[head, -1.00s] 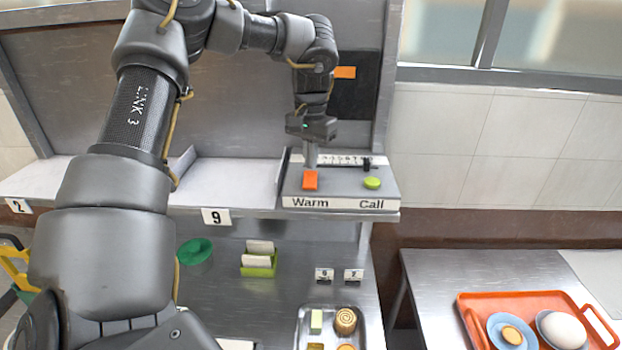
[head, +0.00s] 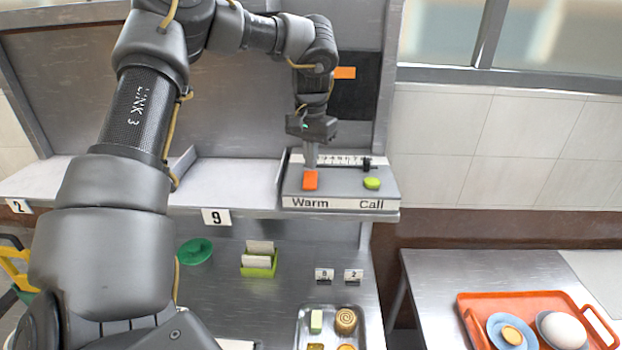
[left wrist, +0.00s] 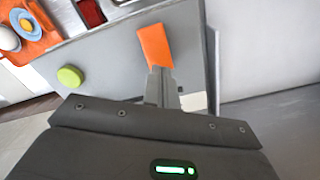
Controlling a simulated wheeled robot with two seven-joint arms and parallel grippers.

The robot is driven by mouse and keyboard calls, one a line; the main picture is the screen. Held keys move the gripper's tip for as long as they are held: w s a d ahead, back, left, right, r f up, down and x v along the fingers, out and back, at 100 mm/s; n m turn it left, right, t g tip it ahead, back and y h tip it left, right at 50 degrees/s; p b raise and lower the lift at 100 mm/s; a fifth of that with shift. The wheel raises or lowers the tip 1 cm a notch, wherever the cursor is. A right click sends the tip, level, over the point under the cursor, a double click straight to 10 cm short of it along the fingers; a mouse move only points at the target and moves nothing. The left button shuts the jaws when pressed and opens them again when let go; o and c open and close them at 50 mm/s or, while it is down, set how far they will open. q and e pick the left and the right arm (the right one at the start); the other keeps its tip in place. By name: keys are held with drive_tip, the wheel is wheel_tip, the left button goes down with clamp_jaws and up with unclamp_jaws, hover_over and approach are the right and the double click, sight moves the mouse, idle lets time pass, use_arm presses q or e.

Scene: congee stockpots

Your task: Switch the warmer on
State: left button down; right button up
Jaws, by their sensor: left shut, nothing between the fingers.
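A grey control box (head: 335,187) stands on the shelf, with "Warm" and "Call" on its front. An orange rocker switch (head: 310,181) sits above "Warm", and a round green button (head: 372,183) sits above "Call". My left gripper (head: 310,167) points down with its fingers shut and empty, right at the back end of the orange switch. In the left wrist view the fingertips (left wrist: 160,70) meet the near end of the orange switch (left wrist: 154,46); I cannot tell if they press on it. The green button (left wrist: 69,76) is off to the left there. My right gripper is not in view.
A slider with a black knob (head: 367,163) is at the back of the box. Below are a green lid-like disc (head: 195,251), a green card holder (head: 258,268) and a metal food tray (head: 299,335). An orange tray (head: 472,300) with dishes is at right.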

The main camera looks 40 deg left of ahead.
sight(310, 173)
use_arm(q)
drive_tip(key=shift+f+b, duration=1.05)
drive_tip(key=shift+b, duration=0.1)
idle(0.8)
drive_tip(key=shift+r, duration=0.2)
drive_tip(key=shift+r+p, duration=1.8)
drive_tip(key=shift+r, duration=1.6)
drive_tip(key=shift+f, duration=0.1)
